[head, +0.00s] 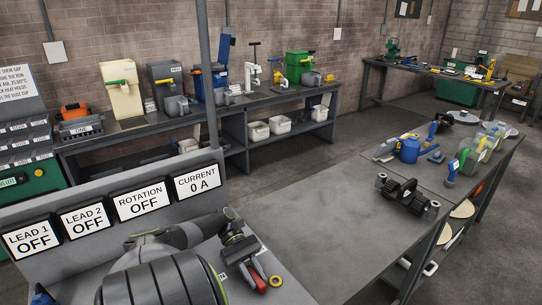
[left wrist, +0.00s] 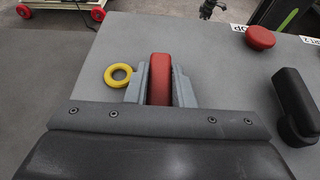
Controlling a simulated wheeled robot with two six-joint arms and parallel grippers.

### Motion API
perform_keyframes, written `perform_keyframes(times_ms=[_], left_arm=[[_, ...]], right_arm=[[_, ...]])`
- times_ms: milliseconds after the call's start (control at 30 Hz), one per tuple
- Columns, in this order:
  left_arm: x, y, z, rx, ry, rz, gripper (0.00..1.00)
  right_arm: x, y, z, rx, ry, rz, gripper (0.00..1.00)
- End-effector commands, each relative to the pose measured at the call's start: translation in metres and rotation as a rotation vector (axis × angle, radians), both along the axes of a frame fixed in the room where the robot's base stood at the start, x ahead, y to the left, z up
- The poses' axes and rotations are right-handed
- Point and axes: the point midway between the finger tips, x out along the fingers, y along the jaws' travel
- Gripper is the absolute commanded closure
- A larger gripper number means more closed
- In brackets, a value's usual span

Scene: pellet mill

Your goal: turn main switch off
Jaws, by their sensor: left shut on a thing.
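A red handle (left wrist: 160,82), which looks like the main switch's lever, stands on the grey panel top in the left wrist view. My left gripper (left wrist: 160,95) is shut on it, with one grey finger on each side. In the head view my left gripper (head: 256,268) points down at the right end of the panel, and the red handle (head: 259,284) shows beneath it. A yellow ring (left wrist: 118,75) lies beside the fingers on the left; it also shows in the head view (head: 276,281). The handle's base is hidden. My right gripper does not show.
A red round button (left wrist: 261,37) and a black handle (left wrist: 293,103) stand on the panel to the right. Displays (head: 142,201) behind read LEAD 1 OFF, LEAD 2 OFF, ROTATION OFF and CURRENT 0 A. A grey table (head: 330,225) with a dark roller part (head: 408,194) lies to the right.

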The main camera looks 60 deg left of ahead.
Motion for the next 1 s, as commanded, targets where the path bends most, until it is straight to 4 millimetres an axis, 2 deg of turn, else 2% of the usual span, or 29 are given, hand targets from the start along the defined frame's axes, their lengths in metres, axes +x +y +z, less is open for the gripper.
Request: perform_keyframes(times_ms=[200,533,567,700,1000], left_arm=[[-0.0067,0.0042,0.0009,0.0,-0.003,-0.013,1.0],[-0.0076,0.0039,0.0008,-0.001,-0.003,-0.017,1.0],[-0.0076,0.0039,0.0008,-0.001,-0.003,-0.017,0.77],[-0.0074,0.0038,0.0006,-0.001,-0.002,-0.016,0.58],[-0.0074,0.004,0.001,0.0,-0.001,-0.013,0.56]], right_arm=[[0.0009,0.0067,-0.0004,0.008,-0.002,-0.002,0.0],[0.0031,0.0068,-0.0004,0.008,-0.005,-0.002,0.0],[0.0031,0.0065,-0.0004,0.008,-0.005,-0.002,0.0],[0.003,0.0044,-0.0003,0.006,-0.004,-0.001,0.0],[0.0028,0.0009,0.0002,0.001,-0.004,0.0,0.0]])
